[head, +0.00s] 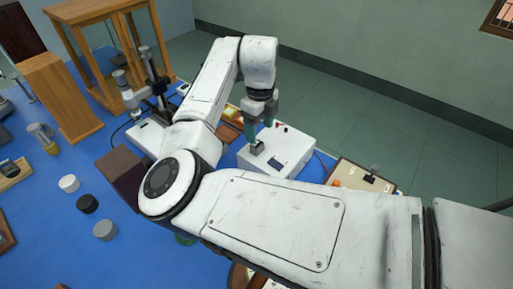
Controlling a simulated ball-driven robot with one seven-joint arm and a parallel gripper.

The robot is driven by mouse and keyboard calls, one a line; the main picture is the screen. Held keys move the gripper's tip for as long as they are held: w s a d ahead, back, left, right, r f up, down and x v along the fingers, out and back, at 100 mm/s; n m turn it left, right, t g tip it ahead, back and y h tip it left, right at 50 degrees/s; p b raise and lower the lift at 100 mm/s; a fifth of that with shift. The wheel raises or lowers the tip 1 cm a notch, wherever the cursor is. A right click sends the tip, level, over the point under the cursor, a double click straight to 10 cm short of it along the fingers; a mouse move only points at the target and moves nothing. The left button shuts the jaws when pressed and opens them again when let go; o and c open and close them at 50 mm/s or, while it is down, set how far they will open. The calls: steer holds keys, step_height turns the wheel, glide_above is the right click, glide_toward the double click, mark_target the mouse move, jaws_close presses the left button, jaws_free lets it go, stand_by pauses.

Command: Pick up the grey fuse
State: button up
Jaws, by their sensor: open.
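My gripper (258,136) is above the white instrument box (285,146), pointing down, with its teal fingers apart. A small dark grey piece (257,149) sits on the left part of the box, right below the fingertips. It may be the grey fuse, but it is too small to be sure. I cannot tell whether the fingers touch it or stand around it. My arm hides part of the bench in front of the box.
The blue bench holds white (69,183), black (87,203) and grey (105,230) round pieces at the left. A brown block (121,167) stands beside my arm. A wooden-framed case (103,45) is at the back left.

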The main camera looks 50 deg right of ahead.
mark_target(257, 144)
steer(key=shift+w+a+f+p, duration=0.1)
steer(key=shift+f+p, duration=0.1)
steer(key=shift+f, duration=0.75)
steer(key=shift+a+f+p, duration=0.15)
steer(key=shift+f+p, duration=0.1)
steer(key=shift+f, duration=0.65)
steer(key=shift+w+a+f+p, duration=0.1)
steer(key=shift+f+p, duration=0.1)
steer(key=shift+f, duration=0.75)
steer(key=c, duration=1.1)
steer(key=shift+r, duration=0.1)
steer(key=shift+c, duration=0.2)
